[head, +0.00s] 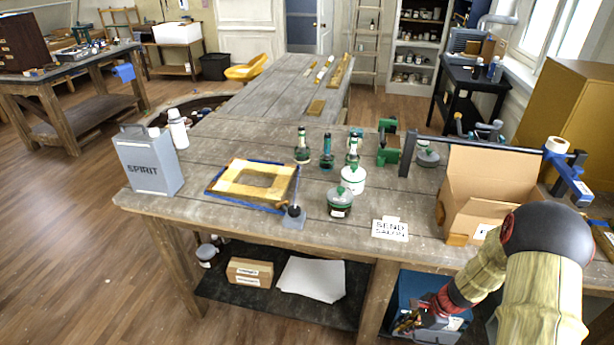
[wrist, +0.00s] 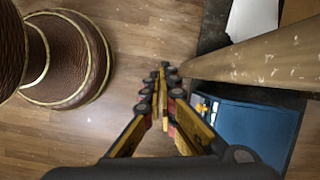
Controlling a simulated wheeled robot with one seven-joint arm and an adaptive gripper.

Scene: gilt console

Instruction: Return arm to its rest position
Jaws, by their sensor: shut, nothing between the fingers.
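My gripper (head: 406,323) hangs low in front of the workbench (head: 240,135), below the level of its top, at the lower right of the head view. In the wrist view my gripper (wrist: 165,70) points away from the camera, with its yellow and dark fingers together and nothing held. Bare wooden floor lies past the fingertips. My arm comes down from the right edge of the head view, with a dark round joint and a red wrist section.
A blue box (head: 420,290) is under the bench, close behind my gripper; it also shows in the wrist view (wrist: 245,130). A pale bench leg (wrist: 270,62) runs beside the fingers. An open cardboard box (head: 480,195) stands on the bench near my arm. Floor at left is clear.

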